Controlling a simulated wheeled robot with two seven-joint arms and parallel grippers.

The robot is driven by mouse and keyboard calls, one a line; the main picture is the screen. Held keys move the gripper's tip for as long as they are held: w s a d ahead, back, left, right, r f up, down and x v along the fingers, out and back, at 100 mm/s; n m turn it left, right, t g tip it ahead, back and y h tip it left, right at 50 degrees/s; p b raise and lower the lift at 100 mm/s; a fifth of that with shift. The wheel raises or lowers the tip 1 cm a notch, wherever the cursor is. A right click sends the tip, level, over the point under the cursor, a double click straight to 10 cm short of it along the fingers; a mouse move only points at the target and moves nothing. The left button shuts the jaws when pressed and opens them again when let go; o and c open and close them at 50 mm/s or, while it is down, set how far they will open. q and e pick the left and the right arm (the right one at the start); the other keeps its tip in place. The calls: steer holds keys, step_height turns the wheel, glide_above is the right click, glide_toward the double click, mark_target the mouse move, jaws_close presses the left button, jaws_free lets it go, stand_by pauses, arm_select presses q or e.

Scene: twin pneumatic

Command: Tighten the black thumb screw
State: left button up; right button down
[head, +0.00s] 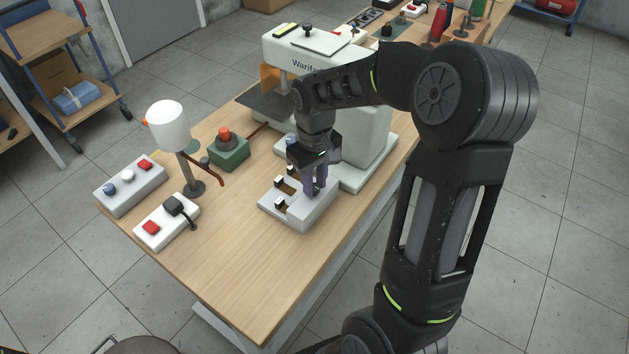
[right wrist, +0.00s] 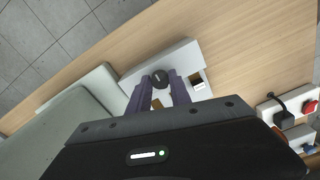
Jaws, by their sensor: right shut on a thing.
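The black thumb screw (right wrist: 160,76) shows in the right wrist view as a round dark knob on the light block (right wrist: 130,79). It sits between the purple fingertips of my right gripper (right wrist: 160,88), which is shut on it. In the head view my right gripper (head: 315,187) reaches down onto the back right part of this block (head: 291,222); its fingers and wrist hide the screw there. The block has openings with brass-coloured and dark parts in them. Whether the screw is fully seated cannot be seen. My left gripper is not in view.
A pale machine (head: 368,140) stands right behind the block. A green box with a red button (head: 228,152), a white lamp-like post (head: 170,128) and two control boxes (head: 130,190) (head: 165,226) stand to the left. The wooden table's front (head: 235,285) is clear.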

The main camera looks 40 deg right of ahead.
mark_target(315, 187)
steer(key=c, duration=1.2)
jaws_free()
step_height(315, 187, up, 8)
steer(key=shift+f, duration=0.1)
